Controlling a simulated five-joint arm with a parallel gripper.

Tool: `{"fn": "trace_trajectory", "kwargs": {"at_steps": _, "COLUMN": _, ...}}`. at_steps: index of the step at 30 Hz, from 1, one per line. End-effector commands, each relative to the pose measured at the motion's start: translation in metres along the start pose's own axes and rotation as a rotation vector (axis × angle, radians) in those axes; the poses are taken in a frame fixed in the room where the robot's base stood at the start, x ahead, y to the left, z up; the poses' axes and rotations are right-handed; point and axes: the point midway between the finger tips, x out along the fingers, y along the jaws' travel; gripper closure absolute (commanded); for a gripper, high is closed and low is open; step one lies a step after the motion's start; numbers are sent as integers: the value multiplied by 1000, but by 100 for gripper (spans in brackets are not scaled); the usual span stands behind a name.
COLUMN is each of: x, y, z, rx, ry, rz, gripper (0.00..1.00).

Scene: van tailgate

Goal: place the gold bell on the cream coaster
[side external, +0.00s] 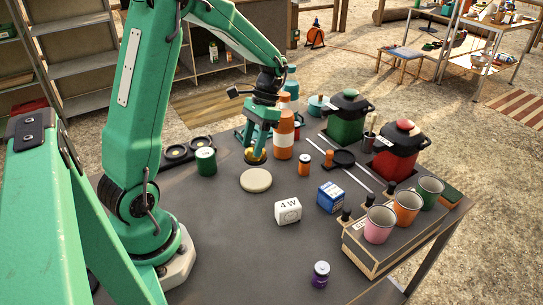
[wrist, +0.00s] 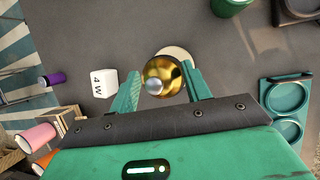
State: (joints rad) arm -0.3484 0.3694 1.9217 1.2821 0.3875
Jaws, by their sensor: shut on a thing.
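The gold bell (wrist: 163,77) is between the two fingers of my gripper (wrist: 162,90) in the wrist view, and the gripper is shut on it. In the side external view the bell (side external: 256,155) shows low between the fingertips of my gripper (side external: 257,150), partly hidden by them. The cream coaster (side external: 256,180) is a flat round disc on the dark table, just in front of the bell in that view. In the wrist view the coaster (wrist: 174,52) shows partly behind the bell, which covers much of it. I cannot tell the bell's exact height above the table.
A green can (side external: 206,161) stands left of the coaster. A white block marked "4 W" (side external: 288,211) and a blue box (side external: 330,197) stand to its right.

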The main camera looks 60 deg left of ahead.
Motion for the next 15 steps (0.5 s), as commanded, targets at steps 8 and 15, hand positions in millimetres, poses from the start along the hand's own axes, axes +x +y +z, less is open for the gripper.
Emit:
{"fn": "trace_trajectory", "kwargs": {"at_steps": 8, "x": 25, "y": -4, "z": -10, "rx": -1, "ry": -2, "rz": 1, "gripper": 83}}
{"fn": "trace_trajectory", "kwargs": {"at_steps": 15, "x": 29, "y": -5, "z": -12, "rx": -1, "ry": -2, "rz": 1, "gripper": 84}}
